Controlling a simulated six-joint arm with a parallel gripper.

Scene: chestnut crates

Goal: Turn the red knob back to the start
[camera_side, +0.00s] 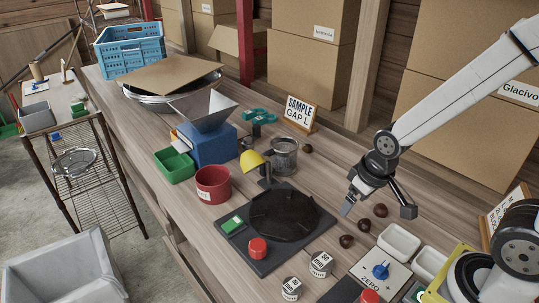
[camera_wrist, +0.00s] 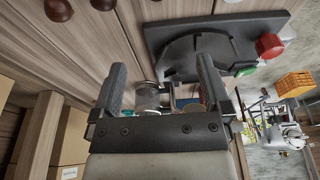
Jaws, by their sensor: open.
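A red knob (camera_side: 258,248) sits upright on the front corner of a black board (camera_side: 300,243) with a dark round plate. It also shows in the wrist view (camera_wrist: 270,45) at the upper right. A second red knob (camera_side: 370,296) is partly cut off at the bottom edge of the side view. My gripper (camera_side: 378,207) is open and empty above the table, right of the board and apart from both knobs. In the wrist view my gripper's two fingers (camera_wrist: 160,78) are spread, with nothing held. Any mark on the knobs is too small to read.
Several chestnuts (camera_side: 347,241) lie below my gripper. A white panel (camera_side: 372,281) labelled ZERO carries a blue knob (camera_side: 380,271). A red pot (camera_side: 213,190) stands left.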

